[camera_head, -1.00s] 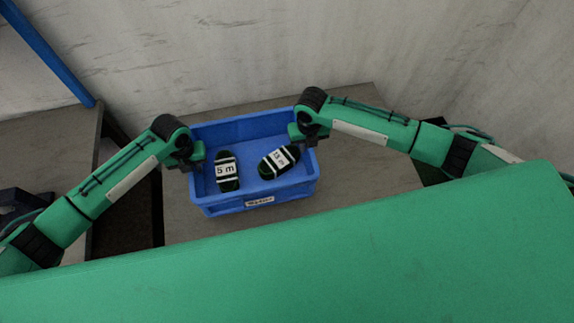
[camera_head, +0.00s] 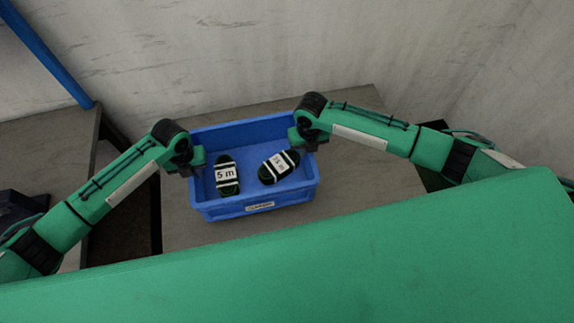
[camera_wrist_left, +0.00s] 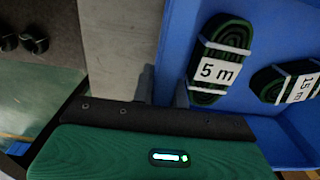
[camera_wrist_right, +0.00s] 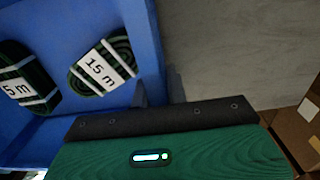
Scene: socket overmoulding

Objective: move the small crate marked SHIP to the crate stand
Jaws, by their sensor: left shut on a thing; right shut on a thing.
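A small blue crate (camera_head: 292,197) is between my two arms in the head view, over a grey surface. A white label (camera_head: 260,206) is on its front wall, too small to read. Inside lie two dark coils banded in white, one marked 5 m (camera_head: 227,174) and one marked 15 m (camera_wrist_right: 103,68). My left gripper (camera_head: 196,164) is shut on the crate's left wall. My right gripper (camera_head: 304,138) is shut on its right wall. Whether the crate rests on the surface or hangs just above it I cannot tell. I cannot make out a crate stand.
The grey surface (camera_head: 370,185) is bare to the right of the crate. Another grey surface (camera_head: 50,150) with a blue post (camera_head: 45,50) is at the left, across a dark gap. Brown boxes (camera_wrist_right: 300,130) show at the right wrist view's edge. A pale wall stands behind.

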